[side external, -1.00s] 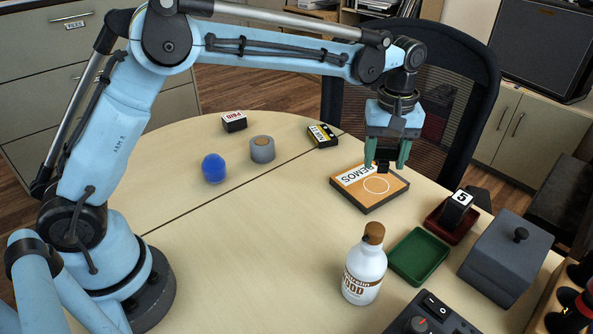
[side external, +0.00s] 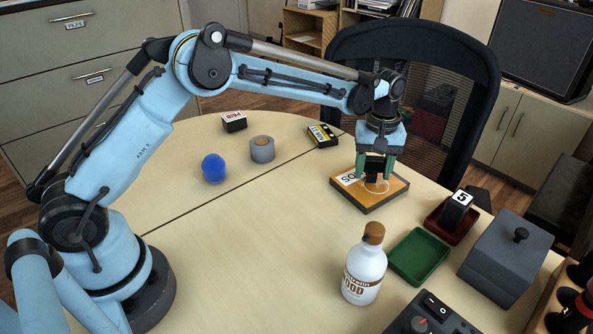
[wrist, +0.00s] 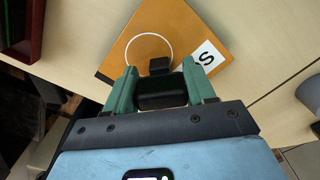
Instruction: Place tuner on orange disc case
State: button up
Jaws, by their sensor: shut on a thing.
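The orange disc case (side external: 400,190) lies flat on the table, with a white lettered label and a white ring outline on its top. It also shows in the wrist view (wrist: 185,30). My gripper (side external: 374,172) is over the case, pointing down, its green fingers shut on a small black tuner (side external: 375,166). In the wrist view, the tuner (wrist: 160,92) sits between the fingertips (wrist: 160,88), with a smaller black part sticking out over the case.
A green tray (side external: 419,257), a dark red tray (side external: 440,220) holding a black block, and a grey lidded box (side external: 505,255) stand to the right. A white bottle (side external: 364,270) stands in front.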

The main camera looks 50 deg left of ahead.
aim_at(374, 159)
jog(key=shift+f, duration=0.15)
jog(key=o, duration=1)
notch_tip(374, 159, up, 12)
jog(key=shift+f, duration=0.1)
jog(key=s+a+r+m+t, duration=0.35)
jog(key=s+a+r, duration=0.2)
jog(key=s, duration=0.45)
jog(key=s+a+f+m+t, duration=0.1)
jog(key=s+f, duration=0.1)
jog(key=s, duration=0.2)
jog(key=s+a+f+m+t, duration=0.1)
jog(key=s+f+m, duration=0.1)
jog(key=s, duration=0.3)
jog(key=s+a+f+m+t, duration=0.1)
jog(key=s+f+m, duration=0.1)
jog(key=s, duration=0.2)
jog(key=shift+s+f+m+t, duration=0.25)
jog(key=shift+s+f+t, duration=0.05)
jog(key=shift+t, duration=0.05)
